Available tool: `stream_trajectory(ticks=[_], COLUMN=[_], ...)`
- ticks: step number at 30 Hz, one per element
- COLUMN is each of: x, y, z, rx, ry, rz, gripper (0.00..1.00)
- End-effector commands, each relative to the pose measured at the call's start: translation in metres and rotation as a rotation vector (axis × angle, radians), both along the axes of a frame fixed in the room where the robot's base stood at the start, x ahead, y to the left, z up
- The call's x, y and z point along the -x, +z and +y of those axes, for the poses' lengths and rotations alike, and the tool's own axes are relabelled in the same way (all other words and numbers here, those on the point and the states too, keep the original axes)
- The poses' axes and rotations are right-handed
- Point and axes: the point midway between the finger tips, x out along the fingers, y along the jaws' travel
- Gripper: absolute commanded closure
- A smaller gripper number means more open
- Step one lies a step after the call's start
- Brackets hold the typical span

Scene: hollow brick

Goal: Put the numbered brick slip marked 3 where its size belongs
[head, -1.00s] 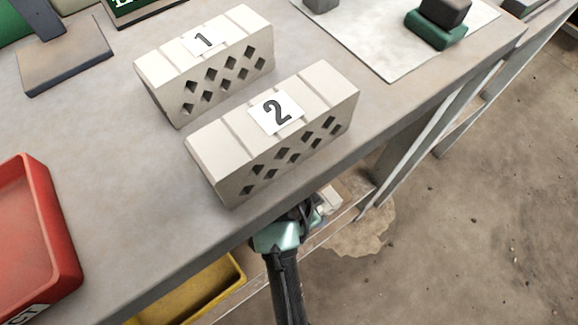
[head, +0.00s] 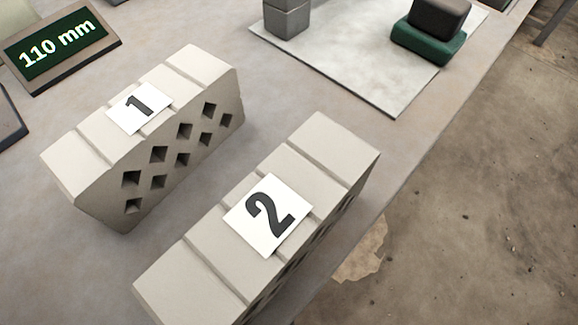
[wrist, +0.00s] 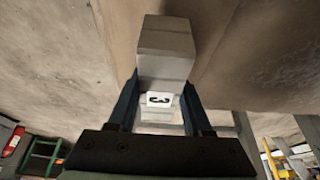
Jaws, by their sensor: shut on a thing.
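The brick slip marked 3 (wrist: 165,50) is a pale grey block seen in the wrist view, its white label lying between the fingers. My gripper (wrist: 160,103) is shut on it, with one dark finger on each side. In the head view, brick 1 (head: 190,75) and brick 2 (head: 325,150) stand on the grey bench, each with a white number card on top and diamond holes in the side. My gripper and slip 3 are outside the head view. A dark green display (head: 62,48) reads 110 mm.
A pale sheet (head: 345,75) lies at the back with a grey block (head: 287,18) and a green-and-black block (head: 430,45) on it. The bench edge runs along the right, with concrete floor (head: 480,200) beyond. A bare gap separates bricks 1 and 2.

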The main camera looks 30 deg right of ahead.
Motion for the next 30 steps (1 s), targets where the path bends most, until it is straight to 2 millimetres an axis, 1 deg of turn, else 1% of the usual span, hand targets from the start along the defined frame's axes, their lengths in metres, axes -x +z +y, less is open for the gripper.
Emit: stream_trajectory(ticks=[1, 3, 11, 15, 16, 20, 21, 30], x=[0.0, 0.0, 0.0, 0.0, 0.0, 0.0, 0.0, 0.0], y=[-0.016, -0.024, -0.023, -0.027, -0.027, -0.026, -0.026, -0.024], z=[0.0, 0.0, 0.0, 0.0, 0.0, 0.0, 0.0, 0.0], rx=[0.0, 0.0, 0.001, 0.0, 0.0, -0.001, -0.001, 0.0], ry=[-0.001, 0.0, 0.0, 0.0, 0.001, 0.0, 0.0, 0.0], rz=[0.002, 0.0, -0.001, 0.0, 0.002, 0.001, 0.001, -0.001], gripper=[1.0, 1.0, 1.0, 1.0, 0.45, 0.21, 0.2, 0.2])
